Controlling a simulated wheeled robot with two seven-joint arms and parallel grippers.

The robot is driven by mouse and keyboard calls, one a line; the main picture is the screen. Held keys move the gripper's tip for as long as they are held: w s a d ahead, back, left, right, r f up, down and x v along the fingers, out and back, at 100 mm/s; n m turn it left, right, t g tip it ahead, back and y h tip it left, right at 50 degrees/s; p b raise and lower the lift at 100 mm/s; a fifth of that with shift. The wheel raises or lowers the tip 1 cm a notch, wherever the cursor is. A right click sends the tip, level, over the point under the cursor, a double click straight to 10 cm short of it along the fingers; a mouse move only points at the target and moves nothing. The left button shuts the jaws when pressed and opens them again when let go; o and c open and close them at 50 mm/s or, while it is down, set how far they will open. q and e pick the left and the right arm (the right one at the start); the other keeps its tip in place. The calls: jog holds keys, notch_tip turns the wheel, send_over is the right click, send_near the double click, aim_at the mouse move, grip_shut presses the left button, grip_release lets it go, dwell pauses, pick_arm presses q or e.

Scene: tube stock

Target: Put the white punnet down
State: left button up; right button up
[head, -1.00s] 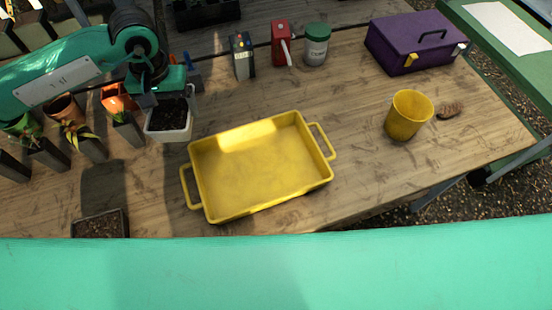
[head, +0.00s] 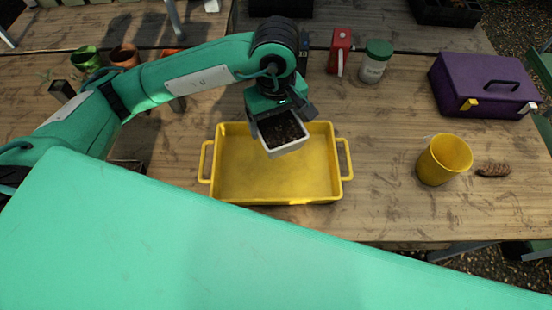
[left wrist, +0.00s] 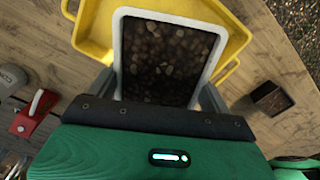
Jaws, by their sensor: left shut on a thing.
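The white punnet (head: 290,149) is filled with dark soil and held by my left gripper (head: 280,112), which is shut on it. In the head view it is over the far part of the yellow tray (head: 230,187), tilted a little. In the left wrist view the punnet (left wrist: 117,45) fills the middle between the fingers, with the yellow tray (left wrist: 92,30) behind it. Whether its base touches the tray is hidden. My right gripper is not in view.
A yellow cup (head: 436,165) and a brown object (head: 493,170) stand right of the tray. Pots (head: 125,56) stand at the left. Bare tabletop lies right of the tray.

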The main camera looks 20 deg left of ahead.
pick_arm(q)
notch_tip(320, 180, down, 17)
jog(key=p, duration=0.3)
jog(key=shift+r, duration=0.15)
jog(key=shift+a, duration=0.1)
jog(key=shift+f, duration=0.2)
jog(key=o, duration=1.1)
jog(key=shift+c, duration=0.2)
jog(key=shift+r, duration=0.35)
jog(key=shift+r+b, duration=1.6)
jog(key=shift+r, duration=4.25)
